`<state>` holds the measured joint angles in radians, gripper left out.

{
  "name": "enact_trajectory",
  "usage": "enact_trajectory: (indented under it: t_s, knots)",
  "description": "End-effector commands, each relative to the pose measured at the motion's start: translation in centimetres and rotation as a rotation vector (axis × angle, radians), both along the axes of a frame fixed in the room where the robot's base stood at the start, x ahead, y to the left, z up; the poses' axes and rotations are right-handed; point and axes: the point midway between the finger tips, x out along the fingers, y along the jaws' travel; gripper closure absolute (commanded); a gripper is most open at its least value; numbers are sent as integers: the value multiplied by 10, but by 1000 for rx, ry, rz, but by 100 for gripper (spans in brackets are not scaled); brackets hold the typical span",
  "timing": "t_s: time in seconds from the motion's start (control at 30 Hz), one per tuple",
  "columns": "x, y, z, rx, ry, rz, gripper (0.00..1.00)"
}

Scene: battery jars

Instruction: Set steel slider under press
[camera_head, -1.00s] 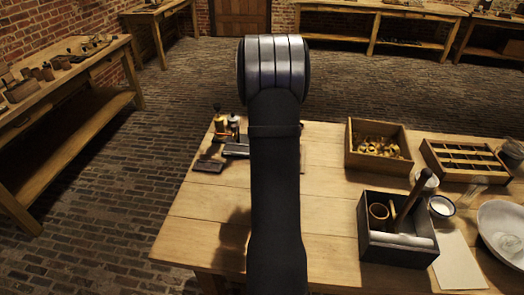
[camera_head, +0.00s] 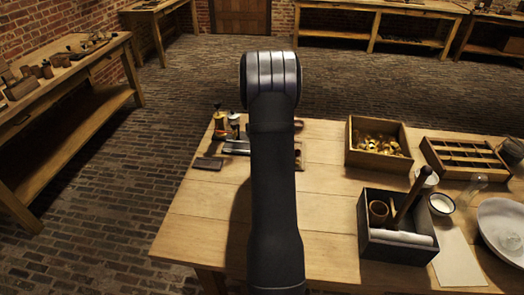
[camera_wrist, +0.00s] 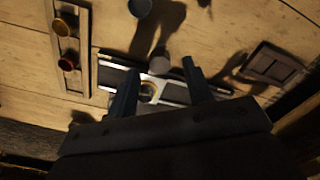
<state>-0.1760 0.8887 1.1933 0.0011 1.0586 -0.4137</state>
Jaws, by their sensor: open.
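In the wrist view my gripper (camera_wrist: 160,66) is open, with its two dark fingers apart above a flat metal track (camera_wrist: 175,92). The track has bright steel parts and dark parts. A small piece with a yellowish ring (camera_wrist: 149,91) lies between the fingers, apparently not gripped. A round grey knob (camera_wrist: 160,64) stands near the fingertips. I cannot tell for sure which part is the steel slider and which is the press. In the head view my arm hides the gripper and most of the track; a bit of it (camera_head: 234,147) shows at the left.
A dark flat plate (camera_wrist: 273,62) lies right. In the head view a wooden box of brass parts (camera_head: 350,158), a divided tray (camera_head: 428,155) and a dark caddy (camera_head: 385,250) stand right. The table's front middle is clear.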

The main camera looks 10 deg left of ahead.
Motion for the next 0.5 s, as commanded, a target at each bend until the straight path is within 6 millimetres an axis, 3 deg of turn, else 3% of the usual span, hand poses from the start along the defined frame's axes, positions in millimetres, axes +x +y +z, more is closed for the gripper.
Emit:
enact_trajectory:
  t_s: [0.2, 0.5]
  knots:
    - [0, 0, -22, 0, 0, 0, 53]
    - [0, 0, -26, 1, -1, 0, 53]
